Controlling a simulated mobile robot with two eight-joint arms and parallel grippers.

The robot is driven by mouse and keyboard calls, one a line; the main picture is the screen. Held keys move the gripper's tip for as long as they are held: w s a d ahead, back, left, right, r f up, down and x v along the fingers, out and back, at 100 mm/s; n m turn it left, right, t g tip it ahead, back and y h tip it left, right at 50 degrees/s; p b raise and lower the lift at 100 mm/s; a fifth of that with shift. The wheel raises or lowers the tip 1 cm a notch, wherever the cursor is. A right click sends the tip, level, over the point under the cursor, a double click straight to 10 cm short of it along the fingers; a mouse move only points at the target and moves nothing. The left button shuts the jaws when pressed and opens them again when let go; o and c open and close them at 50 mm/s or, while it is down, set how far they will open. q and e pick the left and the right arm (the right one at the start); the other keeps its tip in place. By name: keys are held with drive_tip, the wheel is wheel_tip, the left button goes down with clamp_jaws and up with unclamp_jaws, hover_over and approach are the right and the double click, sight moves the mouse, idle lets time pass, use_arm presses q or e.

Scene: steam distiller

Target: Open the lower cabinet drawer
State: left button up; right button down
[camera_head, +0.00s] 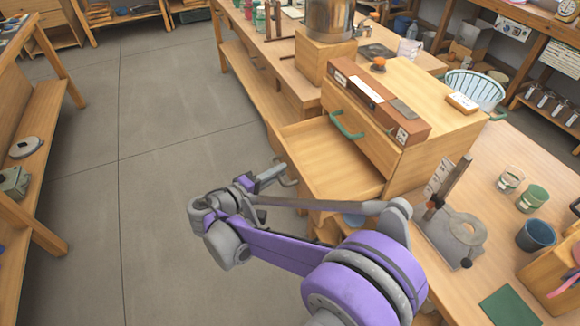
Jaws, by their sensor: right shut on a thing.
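The wooden cabinet (425,95) stands on the workbench. Its lower drawer (330,152) is pulled well out toward the left, and the part of its inside that shows looks empty. The upper drawer, with a green handle (346,126), is shut. My right gripper (276,176) is at the outer front of the lower drawer, shut on its handle (287,181). My purple and grey right arm reaches in from the bottom and hides the drawer's lower edge. My left gripper is not in view.
A long brown box (375,100) lies along the cabinet's top edge beside an orange knob (379,64). A metal stand (452,230) and cups (532,198) are on the bench at right. The grey floor (150,150) at left is clear.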

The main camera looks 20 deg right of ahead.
drive_tip(key=shift+a, duration=0.1)
drive_tip(key=c, duration=1.2)
unclamp_jaws()
drive_tip(key=shift+o, duration=0.2)
drive_tip(key=shift+a, duration=0.1)
drive_tip(key=p+v, duration=0.1)
drive_tip(key=v, duration=0.9)
drive_tip(key=shift+s+a+p, duration=0.2)
drive_tip(key=shift+a+p, duration=0.1)
